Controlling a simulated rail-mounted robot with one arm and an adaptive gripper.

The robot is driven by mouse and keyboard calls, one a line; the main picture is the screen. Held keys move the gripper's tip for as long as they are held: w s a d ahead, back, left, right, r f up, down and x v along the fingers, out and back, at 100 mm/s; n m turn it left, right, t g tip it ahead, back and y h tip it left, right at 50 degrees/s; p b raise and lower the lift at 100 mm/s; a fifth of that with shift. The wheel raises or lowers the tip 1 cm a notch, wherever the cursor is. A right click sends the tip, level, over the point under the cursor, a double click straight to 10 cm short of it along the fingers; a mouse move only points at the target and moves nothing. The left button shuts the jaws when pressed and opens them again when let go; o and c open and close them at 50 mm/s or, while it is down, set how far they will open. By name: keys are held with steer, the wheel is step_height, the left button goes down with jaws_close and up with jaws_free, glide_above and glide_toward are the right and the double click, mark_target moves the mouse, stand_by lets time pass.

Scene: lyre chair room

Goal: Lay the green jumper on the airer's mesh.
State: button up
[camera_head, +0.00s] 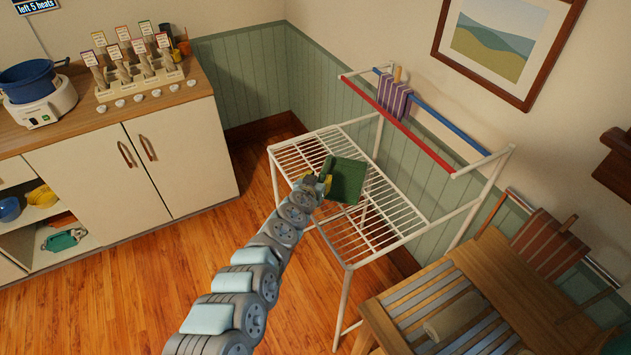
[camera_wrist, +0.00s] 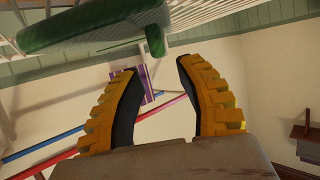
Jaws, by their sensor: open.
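The green jumper (camera_head: 347,180) lies on the white wire mesh (camera_head: 398,212) of the airer, around its middle. In the wrist view the jumper (camera_wrist: 90,27) is a green roll-like shape along the top, with a smaller green part (camera_wrist: 155,41) beside it. My gripper (camera_head: 323,184) is at the jumper's left edge in the head view. In the wrist view its yellow, black-lined fingers (camera_wrist: 150,75) are spread apart with nothing between them. The jumper is beyond the fingertips. Whether a fingertip touches it, I cannot tell.
Red (camera_head: 415,137) and blue (camera_head: 440,117) rails rise behind the mesh, with a purple striped cloth (camera_head: 394,97) hanging there. A slatted wooden bench (camera_head: 440,305) stands at lower right. A counter (camera_head: 185,88) with labelled holders is at left. Bare mesh shows around the jumper.

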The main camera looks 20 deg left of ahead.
steer(key=shift+p+v, duration=0.9)
steer(key=shift+v, duration=0.8)
steer(key=shift+s+d+r, duration=0.1)
steer(key=shift+r, duration=0.05)
